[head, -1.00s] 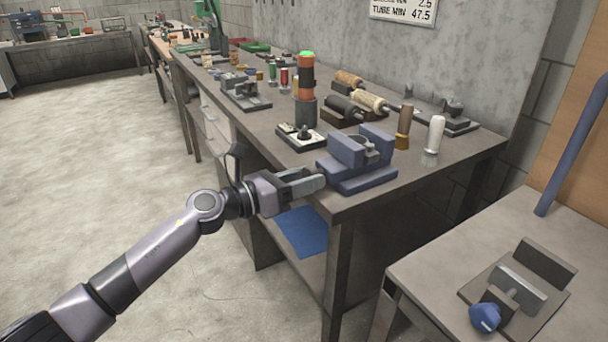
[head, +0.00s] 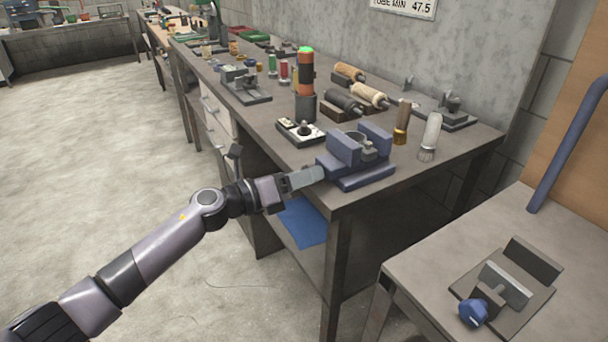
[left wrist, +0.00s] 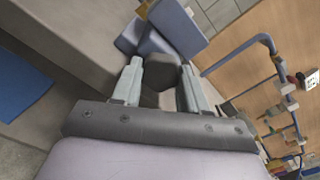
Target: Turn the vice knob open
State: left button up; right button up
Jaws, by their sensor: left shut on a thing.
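The blue vice (head: 362,160) stands at the near corner of the workbench, and its jaws show at the top of the left wrist view (left wrist: 165,30). My left gripper (head: 315,176) reaches it from the left at its front end. In the left wrist view its two pale fingers (left wrist: 162,72) are on either side of the dark grey vice knob (left wrist: 160,85), shut on it. In the head view the knob is hidden by the fingers. My right gripper is not in view.
A black-and-white device (head: 300,132) and an orange tube with a green top (head: 306,75) stand behind the vice. A second, smaller vice with a blue knob (head: 472,312) sits on the side table (head: 425,262) at right. Open floor lies to the left.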

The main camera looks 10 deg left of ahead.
pick_arm(q)
jog(key=o, duration=1.1)
jog(key=shift+c, duration=0.2)
